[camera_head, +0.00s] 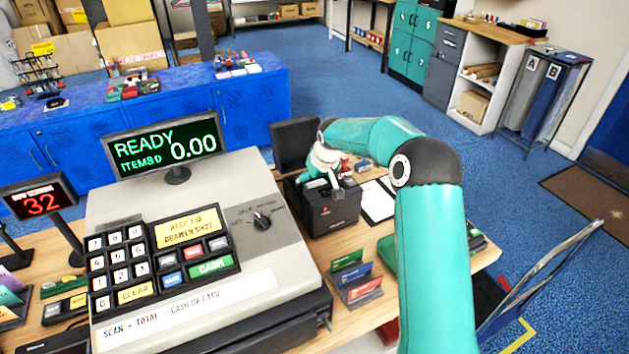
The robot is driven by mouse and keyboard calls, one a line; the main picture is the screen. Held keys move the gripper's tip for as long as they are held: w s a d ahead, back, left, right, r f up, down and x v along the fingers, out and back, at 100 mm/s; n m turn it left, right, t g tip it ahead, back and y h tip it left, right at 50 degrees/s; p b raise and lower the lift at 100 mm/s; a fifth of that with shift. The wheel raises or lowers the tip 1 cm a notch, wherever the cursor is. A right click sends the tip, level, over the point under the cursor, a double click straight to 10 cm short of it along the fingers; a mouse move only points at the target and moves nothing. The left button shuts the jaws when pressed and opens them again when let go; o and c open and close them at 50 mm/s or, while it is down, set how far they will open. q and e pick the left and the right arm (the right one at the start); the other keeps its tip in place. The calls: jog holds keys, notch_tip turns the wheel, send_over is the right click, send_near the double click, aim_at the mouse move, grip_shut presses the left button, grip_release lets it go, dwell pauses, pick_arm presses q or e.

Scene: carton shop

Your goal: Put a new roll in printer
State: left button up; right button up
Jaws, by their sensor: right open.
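The black printer (333,214) stands on the wooden counter just right of the cash register. Its dark lid (294,142) stands open at the back. My right arm reaches over from the right, and my right gripper (335,181) points down at the printer's open top. The gripper is open, but its fingertips are small and partly hidden against the dark printer. Something pale shows at the printer's opening beside the fingers; I cannot tell if it is a paper roll. My left gripper is not in view.
The big cash register (190,240) fills the counter's left, with a READY display (166,147) above it. A card holder (355,280) stands in front of the printer. A white sheet on a clipboard (378,201) lies to its right. Blue cabinets (180,110) stand behind.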

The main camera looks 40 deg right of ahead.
jog(key=v, duration=1.2)
jog(key=shift+w, duration=0.15)
